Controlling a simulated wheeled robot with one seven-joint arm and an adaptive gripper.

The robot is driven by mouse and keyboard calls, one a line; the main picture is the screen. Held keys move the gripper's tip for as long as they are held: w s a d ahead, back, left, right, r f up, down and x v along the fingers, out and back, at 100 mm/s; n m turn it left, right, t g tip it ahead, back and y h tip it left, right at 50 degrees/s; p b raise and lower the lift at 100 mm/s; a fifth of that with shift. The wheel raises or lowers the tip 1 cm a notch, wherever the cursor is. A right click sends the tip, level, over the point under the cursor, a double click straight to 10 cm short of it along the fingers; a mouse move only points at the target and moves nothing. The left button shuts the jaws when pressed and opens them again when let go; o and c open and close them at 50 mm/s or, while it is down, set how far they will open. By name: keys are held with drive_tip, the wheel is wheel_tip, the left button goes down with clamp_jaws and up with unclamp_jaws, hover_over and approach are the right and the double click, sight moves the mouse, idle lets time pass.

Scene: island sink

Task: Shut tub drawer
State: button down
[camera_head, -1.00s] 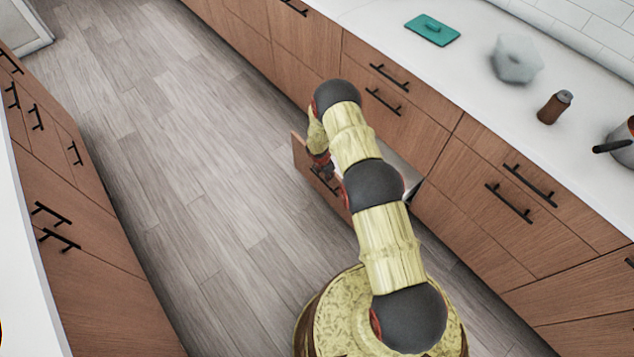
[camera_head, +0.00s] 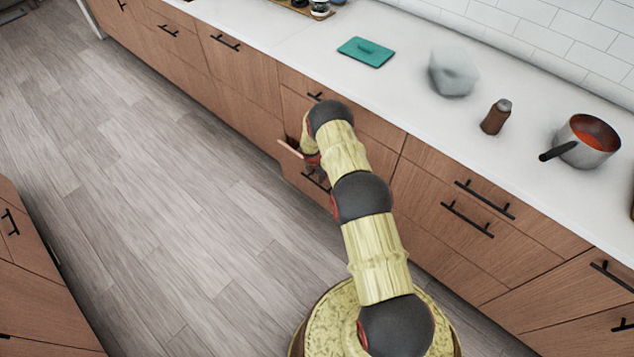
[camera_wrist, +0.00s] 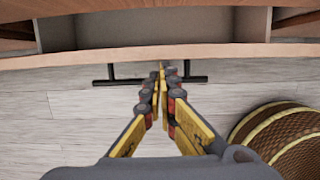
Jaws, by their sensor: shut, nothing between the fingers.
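The white counter (camera_head: 390,90) holds a teal board (camera_head: 366,52), a translucent faceted object (camera_head: 453,72), a brown shaker (camera_head: 496,117) and a pot (camera_head: 590,141). Grey floor (camera_head: 150,200) is open to the left, with another cabinet (camera_head: 30,270) at lower left.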

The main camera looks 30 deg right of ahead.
drive_tip(key=shift+w+d, duration=0.3)
drive_tip(key=shift+d, duration=0.65)
